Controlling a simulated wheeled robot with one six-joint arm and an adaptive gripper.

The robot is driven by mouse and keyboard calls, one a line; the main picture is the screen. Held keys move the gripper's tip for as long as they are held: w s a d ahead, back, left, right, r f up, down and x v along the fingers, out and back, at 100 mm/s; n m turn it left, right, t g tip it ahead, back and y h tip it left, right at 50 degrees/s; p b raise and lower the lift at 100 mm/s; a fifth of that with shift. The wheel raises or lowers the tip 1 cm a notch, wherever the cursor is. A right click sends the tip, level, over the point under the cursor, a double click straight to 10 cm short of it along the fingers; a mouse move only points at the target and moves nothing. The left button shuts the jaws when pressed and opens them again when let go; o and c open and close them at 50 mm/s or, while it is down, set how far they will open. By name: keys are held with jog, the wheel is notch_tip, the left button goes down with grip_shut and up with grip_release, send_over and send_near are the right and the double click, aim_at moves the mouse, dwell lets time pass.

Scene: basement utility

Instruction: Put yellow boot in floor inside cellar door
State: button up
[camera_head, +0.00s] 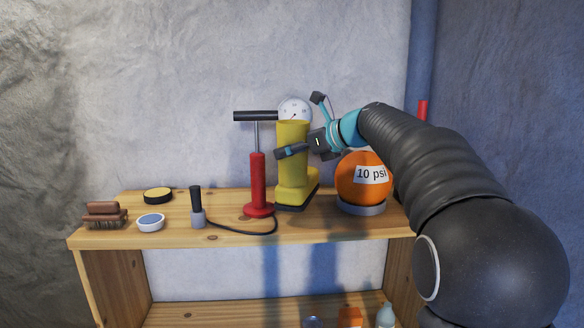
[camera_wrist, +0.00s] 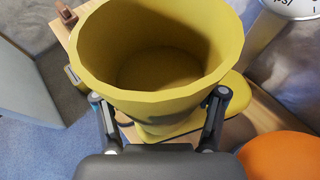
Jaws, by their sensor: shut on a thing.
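The yellow boot (camera_head: 292,165) stands upright on the wooden shelf's top, between the red pump and the orange ball. Its dark sole is at the shelf top; I cannot tell whether it touches or is slightly raised. My gripper (camera_head: 300,147) is shut on the boot's shaft from the right side. In the wrist view the boot's open top (camera_wrist: 160,60) fills the middle, with my gripper's fingers (camera_wrist: 160,108) on either side of the shaft and its toe pointing right. The cellar door and the floor inside it are not recognisable in either view.
A wall stands directly behind.

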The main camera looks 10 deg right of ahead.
aim_at(293, 164)
notch_tip(293, 164, down, 4)
jog(key=shift+r+b, duration=0.25)
jog(key=shift+b, duration=0.5)
jog(key=shift+w, duration=0.15)
jog(key=shift+f, duration=0.15)
jog(key=o, duration=1.8)
jog(key=shift+f, duration=0.1)
jog(key=shift+d+r, duration=0.15)
jog(key=shift+r, duration=0.1)
jog(key=p+v, duration=0.1)
jog(key=v, duration=1)
jog(key=shift+s+r, duration=0.15)
jog(key=shift+s, duration=0.15)
jog(key=shift+d, duration=0.15)
